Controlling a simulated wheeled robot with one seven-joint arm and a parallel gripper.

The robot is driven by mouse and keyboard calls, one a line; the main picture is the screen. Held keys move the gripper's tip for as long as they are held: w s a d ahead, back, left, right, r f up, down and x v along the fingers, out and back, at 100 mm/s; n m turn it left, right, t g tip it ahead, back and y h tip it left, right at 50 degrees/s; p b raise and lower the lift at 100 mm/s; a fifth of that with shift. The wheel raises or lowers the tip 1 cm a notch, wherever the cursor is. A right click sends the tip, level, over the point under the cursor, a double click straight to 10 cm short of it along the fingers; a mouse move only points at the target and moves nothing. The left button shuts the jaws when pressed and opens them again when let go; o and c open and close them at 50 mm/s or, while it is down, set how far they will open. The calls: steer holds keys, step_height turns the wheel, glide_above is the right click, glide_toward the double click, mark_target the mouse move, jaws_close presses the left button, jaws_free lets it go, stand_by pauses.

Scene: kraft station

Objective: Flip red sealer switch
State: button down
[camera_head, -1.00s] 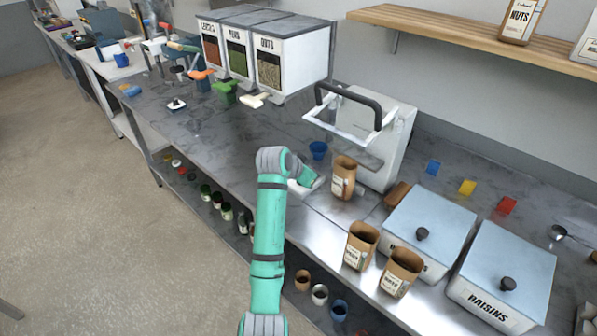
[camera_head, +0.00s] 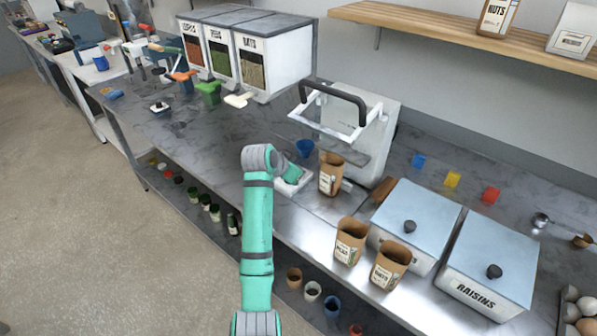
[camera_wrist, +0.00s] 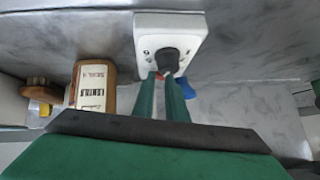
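The sealer (camera_head: 372,105) is a pale machine with a black-handled lever, standing at the back of the steel counter. A white box (camera_wrist: 170,27) with a dark round knob or switch base (camera_wrist: 168,58) lies ahead of my fingers in the wrist view. In the head view my gripper (camera_head: 292,174) is over the white box (camera_head: 291,187), left of a paper bag.
A brown paper bag (camera_head: 331,175) stands close right of my gripper, and also shows in the wrist view (camera_wrist: 95,88). Two more bags (camera_head: 349,241) and lidded bins (camera_head: 492,272) stand to the right.

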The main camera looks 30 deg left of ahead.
steer(key=shift+w+a+r, duration=0.15)
steer(key=shift+a+r, duration=0.05)
steer(key=shift+r, duration=0.1)
steer(key=r, duration=0.2)
steer(key=shift+d+r, duration=0.4)
steer(key=v, duration=1)
steer(key=shift+s+r, duration=0.2)
steer(key=shift+r, duration=0.1)
